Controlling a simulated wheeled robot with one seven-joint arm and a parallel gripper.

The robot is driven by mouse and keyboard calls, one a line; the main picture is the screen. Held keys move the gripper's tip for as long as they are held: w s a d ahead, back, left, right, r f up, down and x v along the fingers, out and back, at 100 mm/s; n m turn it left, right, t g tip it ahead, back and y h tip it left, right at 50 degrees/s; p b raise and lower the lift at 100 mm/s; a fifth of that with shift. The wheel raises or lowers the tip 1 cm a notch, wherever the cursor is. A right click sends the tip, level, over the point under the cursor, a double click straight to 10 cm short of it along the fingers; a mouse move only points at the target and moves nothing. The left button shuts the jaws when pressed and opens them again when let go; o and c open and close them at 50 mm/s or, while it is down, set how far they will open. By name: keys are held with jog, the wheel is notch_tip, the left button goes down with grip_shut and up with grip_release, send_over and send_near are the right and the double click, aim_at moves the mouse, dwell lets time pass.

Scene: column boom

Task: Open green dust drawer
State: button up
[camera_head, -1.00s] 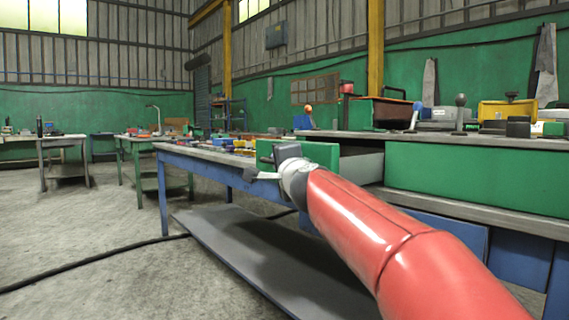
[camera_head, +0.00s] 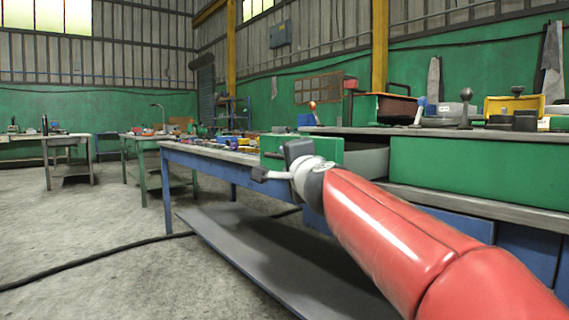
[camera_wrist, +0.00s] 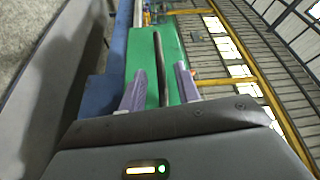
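The green drawer front (camera_head: 300,148) stands out from the workbench in the head view, with its grey side (camera_head: 365,160) showing behind it, so this drawer is partly open. My gripper (camera_head: 272,174) is in front of the drawer front and covers part of it. In the wrist view, the green front (camera_wrist: 142,52) carries a long dark bar handle (camera_wrist: 158,48). The two fingers of my gripper (camera_wrist: 160,70) are spread apart, one on each side of the handle, with gaps visible. Whether the fingertips reach past the handle is unclear.
A second wide green drawer (camera_head: 480,175) is shut at the right. A workbench (camera_head: 215,153) with a low shelf (camera_head: 270,255) stands left of the drawers. Tools and boxes cover the upper bench top. A black cable (camera_head: 90,262) crosses the floor, which is otherwise open at left.

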jog(key=shift+v, duration=1.75)
jog(key=shift+f, duration=0.1)
jog(key=s+d+f+n+g+h, duration=0.1)
jog(key=s+d+f+n+g, duration=0.3)
jog(key=s+f, duration=0.7)
jog(key=s+d+f+n+g+h, duration=0.25)
jog(key=s+f+n+g, duration=0.2)
jog(key=s+f, duration=0.6)
jog(key=s+d+f+n+g+h, duration=0.1)
jog(key=s+d+f+n+g, duration=0.35)
jog(key=s+f, duration=0.65)
notch_tip(320, 180, up, 9)
jog(key=w+p, duration=0.2)
jog(key=p, duration=1.1)
jog(key=shift+w+d+r, duration=0.15)
jog(key=shift+w, duration=0.05)
